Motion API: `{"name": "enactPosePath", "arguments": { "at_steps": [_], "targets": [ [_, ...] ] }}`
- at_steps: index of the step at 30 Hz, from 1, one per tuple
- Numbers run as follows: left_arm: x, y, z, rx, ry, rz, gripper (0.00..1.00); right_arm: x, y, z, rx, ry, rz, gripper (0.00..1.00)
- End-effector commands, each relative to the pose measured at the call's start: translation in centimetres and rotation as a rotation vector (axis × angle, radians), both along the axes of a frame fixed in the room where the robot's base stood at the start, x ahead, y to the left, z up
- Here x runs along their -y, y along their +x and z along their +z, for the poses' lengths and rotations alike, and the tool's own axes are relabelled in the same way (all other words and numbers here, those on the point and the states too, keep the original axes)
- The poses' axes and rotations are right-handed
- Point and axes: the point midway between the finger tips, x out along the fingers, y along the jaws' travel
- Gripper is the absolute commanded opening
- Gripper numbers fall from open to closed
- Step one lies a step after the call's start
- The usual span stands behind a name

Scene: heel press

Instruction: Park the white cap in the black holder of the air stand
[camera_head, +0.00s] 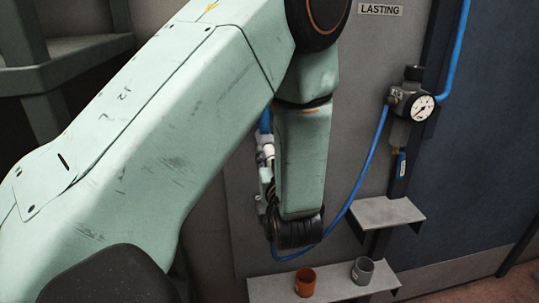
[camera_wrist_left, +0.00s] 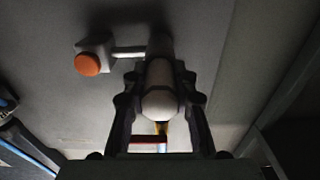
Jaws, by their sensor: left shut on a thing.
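My left gripper (camera_wrist_left: 158,88) is shut on a pale, rounded piece, which looks like the white cap (camera_wrist_left: 160,104). A dark cylinder (camera_wrist_left: 160,46) lies just beyond the cap; I cannot tell whether the two touch. In the head view my left arm hides most of the gripper, and a small white part (camera_head: 266,149) shows past the arm's left edge. The air stand's regulator with its round gauge (camera_head: 421,107) is at the right. I cannot clearly pick out the black holder. My right gripper is not in view.
An orange button (camera_wrist_left: 87,64) on a pale block stands left of the gripper. A blue hose (camera_head: 371,160) loops down behind my arm. A grey upper shelf (camera_head: 386,212) is empty; a lower shelf (camera_head: 330,291) bears an orange cup (camera_head: 305,283) and a grey cup (camera_head: 362,271).

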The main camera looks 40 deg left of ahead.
Motion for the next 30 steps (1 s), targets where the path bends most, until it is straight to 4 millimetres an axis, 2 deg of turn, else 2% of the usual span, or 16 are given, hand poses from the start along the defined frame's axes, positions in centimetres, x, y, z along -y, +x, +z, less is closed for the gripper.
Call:
{"name": "enactPosePath", "arguments": {
  "at_steps": [11,30],
  "targets": [
    [0.1,0.0,0.0,0.000,0.000,-0.001,0.00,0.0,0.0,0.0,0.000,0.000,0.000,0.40],
    [1.8,-1.3,0.0,-0.002,-0.001,-0.002,0.00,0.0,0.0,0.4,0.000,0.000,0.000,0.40]
  ]
}}
